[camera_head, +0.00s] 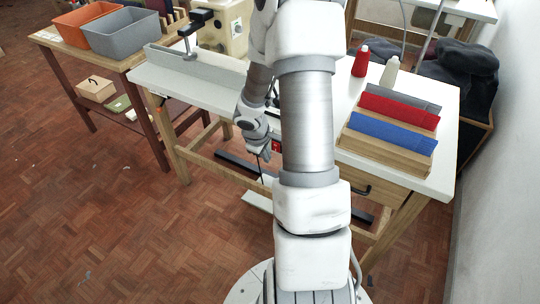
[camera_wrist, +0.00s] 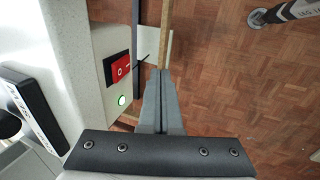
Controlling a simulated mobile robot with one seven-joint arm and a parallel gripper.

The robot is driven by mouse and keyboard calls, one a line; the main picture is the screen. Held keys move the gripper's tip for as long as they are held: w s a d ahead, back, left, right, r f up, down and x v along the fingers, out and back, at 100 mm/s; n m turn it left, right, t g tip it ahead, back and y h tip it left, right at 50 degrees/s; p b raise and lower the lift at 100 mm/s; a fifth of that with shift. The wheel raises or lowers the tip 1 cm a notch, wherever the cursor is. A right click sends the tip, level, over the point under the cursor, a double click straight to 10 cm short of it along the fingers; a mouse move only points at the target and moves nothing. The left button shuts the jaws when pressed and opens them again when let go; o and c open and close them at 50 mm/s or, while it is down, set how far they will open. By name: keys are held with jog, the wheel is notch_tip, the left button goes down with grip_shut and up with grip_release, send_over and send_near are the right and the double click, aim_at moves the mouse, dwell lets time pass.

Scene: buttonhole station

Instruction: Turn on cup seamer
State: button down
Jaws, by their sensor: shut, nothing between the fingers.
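The cup seamer appears to be the cream machine (camera_head: 222,28) on the white table, partly hidden behind my arm. A red rocker switch (camera_wrist: 120,70) marked O and I sits in a black frame on a pale housing in the wrist view. A round green light (camera_wrist: 122,100) beside the switch is glowing. The red switch also shows in the head view (camera_head: 276,146), below the table's front edge and partly behind my arm. My gripper (camera_wrist: 160,74) is shut and empty. Its tips are to the right of the switch in the wrist view, with a visible gap.
A side table at the left bears orange (camera_head: 80,30) and grey bins (camera_head: 125,35). The parquet floor (camera_head: 120,230) at front left is clear.

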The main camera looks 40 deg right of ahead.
jog(key=s+a+p+v, duration=0.1)
jog(key=a+p+v, duration=0.1)
jog(key=v, duration=0.7)
jog(key=shift+a+p, duration=0.15)
jog(key=shift+p, duration=0.75)
